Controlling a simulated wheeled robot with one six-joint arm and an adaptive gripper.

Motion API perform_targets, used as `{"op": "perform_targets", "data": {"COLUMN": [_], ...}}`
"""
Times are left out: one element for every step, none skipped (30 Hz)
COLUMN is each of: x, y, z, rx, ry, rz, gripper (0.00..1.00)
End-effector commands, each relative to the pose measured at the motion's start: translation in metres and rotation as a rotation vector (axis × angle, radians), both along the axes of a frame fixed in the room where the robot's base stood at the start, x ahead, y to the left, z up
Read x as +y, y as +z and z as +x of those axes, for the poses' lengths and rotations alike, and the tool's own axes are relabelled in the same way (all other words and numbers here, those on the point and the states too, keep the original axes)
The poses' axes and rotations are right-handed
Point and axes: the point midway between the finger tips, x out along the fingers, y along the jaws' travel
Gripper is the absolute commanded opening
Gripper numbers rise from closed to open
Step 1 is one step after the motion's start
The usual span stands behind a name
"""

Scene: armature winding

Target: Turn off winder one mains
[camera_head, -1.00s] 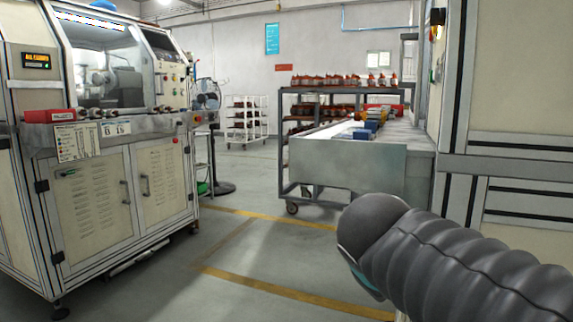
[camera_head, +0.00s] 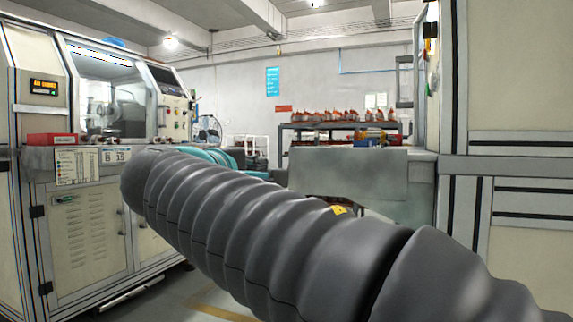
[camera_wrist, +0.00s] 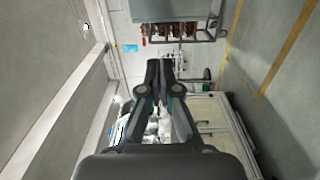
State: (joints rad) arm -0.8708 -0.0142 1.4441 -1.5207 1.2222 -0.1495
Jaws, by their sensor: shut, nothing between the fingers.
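A cream winding machine (camera_head: 85,225) stands at the left in the head view, with a glass window (camera_head: 108,95) and a small lit orange display (camera_head: 44,87). A panel of small buttons (camera_head: 174,118) is on its right part. I cannot tell which control is the mains switch, nor read a winder number. My arm hides the machine's lower right front. In the wrist view, my gripper (camera_wrist: 160,66) is shut and empty, its fingertips together. The machine's cream cabinet (camera_wrist: 212,115) shows to the right of it, turned sideways and apart from the fingers.
A grey metal bench (camera_head: 350,172) and a rack with orange-topped parts (camera_head: 340,116) stand behind my arm. A cream cabinet wall (camera_head: 515,130) closes the right side. A fan (camera_head: 208,130) stands beyond the machine. Open floor with yellow lines (camera_wrist: 268,75) shows in the wrist view.

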Motion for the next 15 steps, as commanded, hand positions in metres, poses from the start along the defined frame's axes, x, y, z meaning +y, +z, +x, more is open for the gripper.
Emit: {"op": "perform_targets", "data": {"x": [-0.001, -0.001, -0.002, -0.003, -0.004, -0.006, -0.008, -0.010, -0.012, -0.014, -0.016, -0.019, -0.021, -0.023, -0.025], "y": [0.000, 0.000, 0.000, -0.001, -0.001, -0.001, -0.001, -0.001, -0.001, -0.001, -0.001, -0.001, -0.001, -0.001, -0.001], "z": [0.001, 0.003, 0.005, 0.008, 0.011, 0.016, 0.020, 0.024, 0.031, 0.036, 0.042, 0.049, 0.054, 0.060, 0.067], "rx": [0.000, 0.000, 0.001, 0.001, 0.001, 0.001, 0.001, 0.001, 0.001, 0.001, 0.002, 0.002, 0.002, 0.002, 0.002], "ry": [-0.001, -0.001, -0.002, -0.002, -0.003, -0.004, -0.004, -0.005, -0.005, -0.005, -0.006, -0.005, -0.005, -0.005, -0.005], "rz": [0.000, 0.000, -0.001, -0.001, -0.001, -0.001, -0.001, -0.001, -0.001, -0.001, -0.002, 0.000, 0.000, 0.000, 0.000], "gripper": [0.00, 0.00, 0.00, 0.00, 0.00, 0.00, 0.00, 0.00, 0.00, 0.00, 0.00, 0.00, 0.00, 0.00, 0.00]}}
